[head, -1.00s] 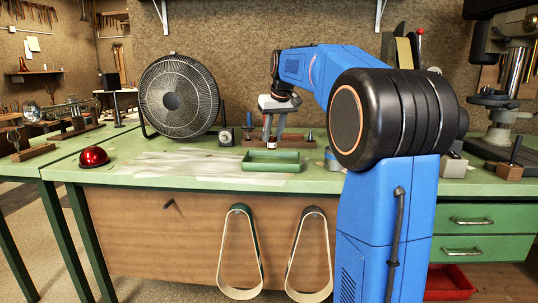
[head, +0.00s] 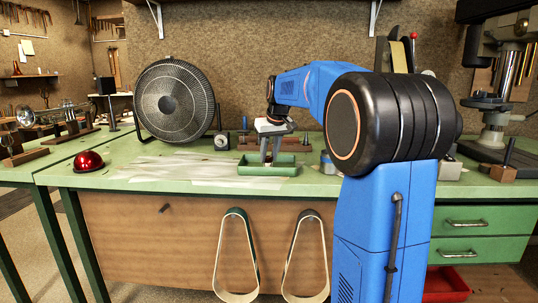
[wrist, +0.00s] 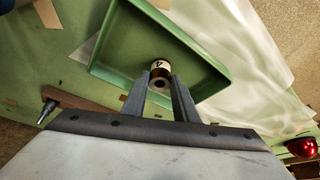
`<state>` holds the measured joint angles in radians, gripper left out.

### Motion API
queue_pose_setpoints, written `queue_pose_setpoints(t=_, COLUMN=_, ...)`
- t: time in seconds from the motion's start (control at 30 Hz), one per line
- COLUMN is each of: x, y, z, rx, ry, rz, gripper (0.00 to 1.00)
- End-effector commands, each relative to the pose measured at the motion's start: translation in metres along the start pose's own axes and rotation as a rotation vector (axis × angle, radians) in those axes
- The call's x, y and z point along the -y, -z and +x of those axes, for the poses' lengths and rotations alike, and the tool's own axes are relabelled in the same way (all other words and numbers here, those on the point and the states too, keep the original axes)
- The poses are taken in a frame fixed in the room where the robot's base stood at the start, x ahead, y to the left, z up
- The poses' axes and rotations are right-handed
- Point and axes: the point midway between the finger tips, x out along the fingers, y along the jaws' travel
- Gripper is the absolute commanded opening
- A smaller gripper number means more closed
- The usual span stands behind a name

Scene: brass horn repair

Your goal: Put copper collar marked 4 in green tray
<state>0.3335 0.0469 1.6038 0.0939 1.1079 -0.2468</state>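The copper collar (wrist: 160,70) carries a pale band with a 4 and shows its open bore in the wrist view. My gripper (wrist: 160,77) is shut on it, with one dark finger at each side. The green tray (head: 270,171) stands on the bench, and its rim also shows in the wrist view (wrist: 228,76). In the head view my gripper (head: 269,160) points down with its fingertips inside the tray. The collar is hidden there behind the tray's front wall. I cannot tell whether the collar touches the tray floor.
A black fan (head: 174,101) stands at the back left and a red dome (head: 88,161) lies near the left bench edge. A wooden rack (head: 292,143) with pegs stands just behind the tray. Pale sheets (head: 175,170) cover clear bench left of the tray.

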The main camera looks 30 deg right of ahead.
Motion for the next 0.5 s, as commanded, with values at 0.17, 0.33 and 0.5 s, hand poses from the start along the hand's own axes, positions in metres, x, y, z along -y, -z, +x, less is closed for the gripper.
queue_pose_setpoints(t=0.17, x=0.0000, y=0.0000, z=0.0001, rx=0.000, ry=0.000, rz=0.000, gripper=0.45)
queue_pose_setpoints(t=0.33, x=0.0000, y=0.0001, z=-0.0001, rx=0.000, ry=0.000, rz=0.000, gripper=0.45)
queue_pose_setpoints(t=0.5, x=-0.0001, y=0.0014, z=-0.0085, rx=-0.001, ry=0.000, rz=0.000, gripper=0.45)
